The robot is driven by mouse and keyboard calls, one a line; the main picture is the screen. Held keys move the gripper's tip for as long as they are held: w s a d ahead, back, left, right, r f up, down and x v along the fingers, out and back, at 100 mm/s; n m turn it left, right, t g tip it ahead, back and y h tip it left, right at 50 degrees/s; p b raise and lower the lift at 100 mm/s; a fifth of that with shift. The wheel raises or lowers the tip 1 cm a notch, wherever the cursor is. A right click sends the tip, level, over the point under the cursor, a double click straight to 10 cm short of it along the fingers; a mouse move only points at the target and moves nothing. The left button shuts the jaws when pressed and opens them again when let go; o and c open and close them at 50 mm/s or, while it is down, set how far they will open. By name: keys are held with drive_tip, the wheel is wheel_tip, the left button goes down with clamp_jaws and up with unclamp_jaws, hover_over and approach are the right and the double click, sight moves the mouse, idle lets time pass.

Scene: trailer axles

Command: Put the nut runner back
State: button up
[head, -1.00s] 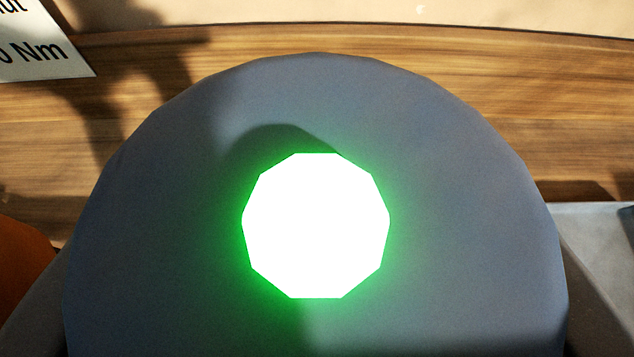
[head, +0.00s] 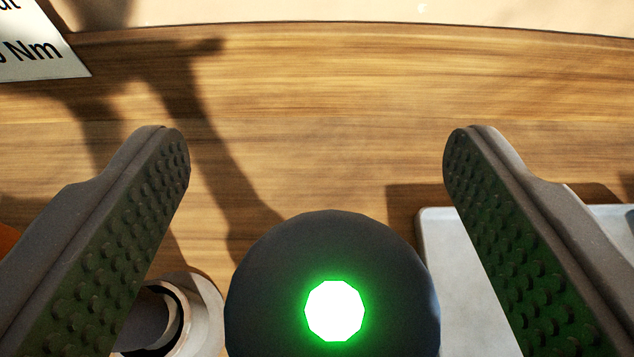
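The nut runner (head: 275,270) shows at the bottom middle as a dark, rounded end facing the camera, with a bright green-rimmed light on it. The rest of its body is hidden below this end, so I cannot tell what it rests in. My gripper (head: 316,140) is open, its two ridged fingers spread wide at left and right. The nut runner's end lies between and beyond the fingers, with a gap on each side. Nothing is held between the fingers.
A wooden bench top (head: 330,120) spans the view and is clear behind the nut runner. A pale ring-shaped part (head: 207,310) is at lower left, partly behind the left finger. A light grey tray (head: 450,300) is at right. A white sign (head: 35,50) reading "Nm" is at top left.

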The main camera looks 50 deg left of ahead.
drive_tip(key=shift+r, duration=0.4)
drive_tip(key=b+v, duration=0.2)
drive_tip(key=v, duration=1)
drive_tip(key=shift+r, duration=0.3)
drive_tip(key=shift+d, duration=0.1)
drive_tip(key=w+d+r+m+t+h, duration=0.2)
drive_tip(key=w+d+r+h, duration=0.1)
drive_tip(key=w+d+r, duration=0.55)
drive_tip(key=s+d+r+m+t+h, duration=0.2)
drive_tip(key=d+r+m+t+h, duration=0.15)
drive_tip(key=d+r, duration=1.3)
drive_tip(key=s+d+r+m+h, duration=0.2)
drive_tip(key=s+r, duration=0.5)
drive_tip(key=r, duration=0.4)
drive_tip(key=s+d+r+m+h, duration=0.1)
drive_tip(key=s+d+r+m, duration=0.1)
drive_tip(key=s+r, duration=0.5)
wheel_tip(320, 180, up, 6)
drive_tip(key=shift+s+d+f+t+h, duration=0.15)
drive_tip(key=shift+d+f+t+h, duration=0.15)
drive_tip(key=shift+d+t, duration=0.2)
